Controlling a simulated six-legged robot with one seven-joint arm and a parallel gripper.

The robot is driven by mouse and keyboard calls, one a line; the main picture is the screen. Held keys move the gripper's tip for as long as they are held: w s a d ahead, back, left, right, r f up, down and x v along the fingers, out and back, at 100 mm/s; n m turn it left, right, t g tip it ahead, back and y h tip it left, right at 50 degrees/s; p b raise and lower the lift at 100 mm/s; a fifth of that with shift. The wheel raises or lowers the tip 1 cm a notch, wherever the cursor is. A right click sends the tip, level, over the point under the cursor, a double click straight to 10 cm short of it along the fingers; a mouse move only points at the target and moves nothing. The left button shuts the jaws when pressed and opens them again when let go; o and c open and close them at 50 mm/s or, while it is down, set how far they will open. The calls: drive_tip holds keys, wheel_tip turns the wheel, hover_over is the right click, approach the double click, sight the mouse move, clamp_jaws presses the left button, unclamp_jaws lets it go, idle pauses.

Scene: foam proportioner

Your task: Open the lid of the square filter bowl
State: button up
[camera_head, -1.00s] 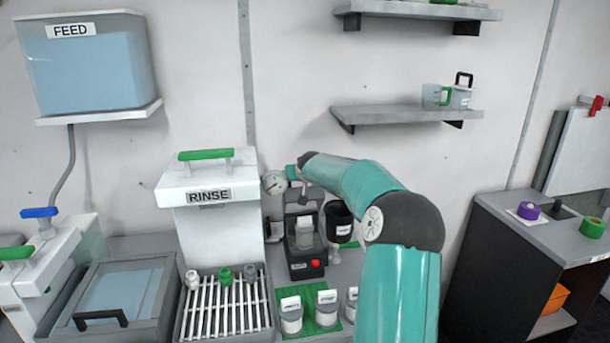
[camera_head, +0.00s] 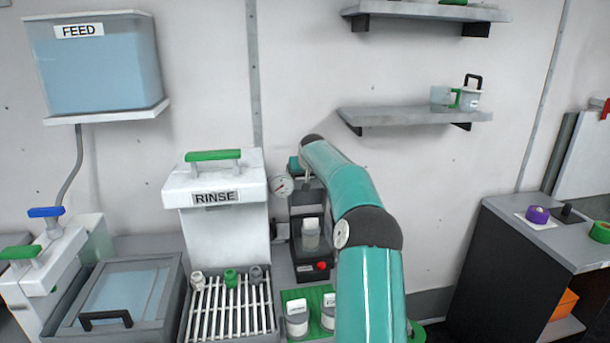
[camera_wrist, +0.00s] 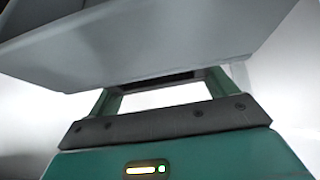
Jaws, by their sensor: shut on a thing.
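A square grey basin (camera_head: 162,318) stands at the front left in the head view. Its flat lid (camera_head: 125,292) has a pale see-through panel and a black handle (camera_head: 105,319), and lies shut. No label shows that names it as the filter bowl. My arm reaches up and over to the dark dispenser at the back, well right of this basin. In the wrist view my gripper (camera_wrist: 162,84) has its teal fingers up against a broad grey slab-like thing (camera_wrist: 170,45). The fingertips and the exact hold are hidden behind its lower edge.
The white RINSE box (camera_head: 222,225) with a green handle stands left of my arm. A pressure gauge (camera_head: 281,186) and a dark dispenser (camera_head: 312,262) are close to my arm. A slatted rack (camera_head: 222,310) holds small fittings. Wall shelves (camera_head: 415,116) hang at upper right.

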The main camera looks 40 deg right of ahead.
drive_tip(key=shift+w+d+f, duration=0.2)
drive_tip(key=shift+d+f, duration=0.05)
drive_tip(key=shift+f, duration=0.3)
drive_tip(key=o, duration=1.3)
drive_tip(key=shift+w, duration=0.1)
drive_tip(key=shift+c, duration=0.2)
drive_tip(key=v, duration=1.4)
drive_tip(key=shift+d, duration=0.1)
